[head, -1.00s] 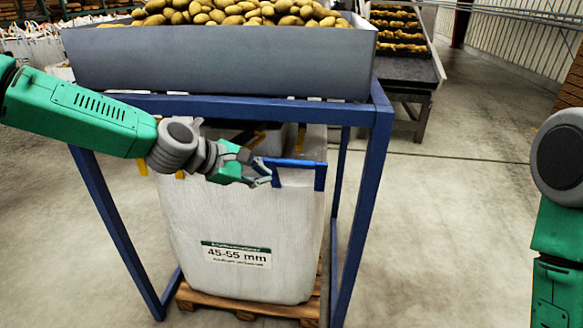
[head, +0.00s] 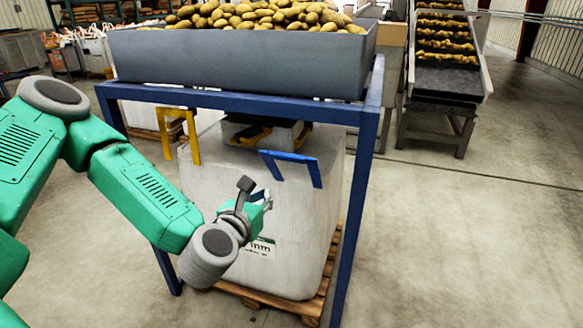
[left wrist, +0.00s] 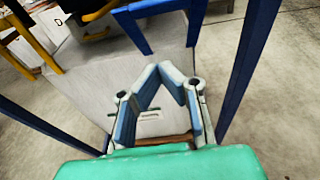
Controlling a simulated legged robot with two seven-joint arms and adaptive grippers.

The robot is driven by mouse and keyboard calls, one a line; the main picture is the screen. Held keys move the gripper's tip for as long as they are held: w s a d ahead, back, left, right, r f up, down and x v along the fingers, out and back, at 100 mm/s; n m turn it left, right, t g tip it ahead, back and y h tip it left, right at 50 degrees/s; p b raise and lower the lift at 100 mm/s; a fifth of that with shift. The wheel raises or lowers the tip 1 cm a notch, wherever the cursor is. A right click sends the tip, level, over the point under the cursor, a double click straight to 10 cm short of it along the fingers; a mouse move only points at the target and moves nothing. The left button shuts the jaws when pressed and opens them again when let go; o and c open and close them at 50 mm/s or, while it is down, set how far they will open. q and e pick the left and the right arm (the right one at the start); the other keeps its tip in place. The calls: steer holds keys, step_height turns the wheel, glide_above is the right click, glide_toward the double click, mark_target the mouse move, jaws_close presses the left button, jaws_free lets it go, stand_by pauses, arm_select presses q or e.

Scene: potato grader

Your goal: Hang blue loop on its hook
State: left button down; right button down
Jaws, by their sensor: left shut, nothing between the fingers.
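The blue loop (head: 290,156) stands up from the top front right corner of the white bag (head: 312,225), under the hopper. In the left wrist view the blue loop (left wrist: 134,33) is at the top, beyond my fingers. My left gripper (head: 265,198) is in front of the bag, below and left of the loop and apart from it. In the left wrist view its fingertips (left wrist: 172,72) come together with nothing between them. I cannot make out the blue loop's hook. My right gripper is not in view.
A blue frame (head: 366,160) holds the grey hopper (head: 240,62) of potatoes above the bag; its front posts stand either side. A yellow loop (head: 194,138) rises at the bag's left. A wooden pallet (head: 310,307) is beneath. The floor at right is clear.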

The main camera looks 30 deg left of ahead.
arm_select(q)
steer(key=r+x, duration=0.2)
steer(key=x, duration=0.9)
steer(key=shift+w+d+r+p, duration=0.3)
steer(key=shift+w+r, duration=0.1)
steer(key=shift+w, duration=0.15)
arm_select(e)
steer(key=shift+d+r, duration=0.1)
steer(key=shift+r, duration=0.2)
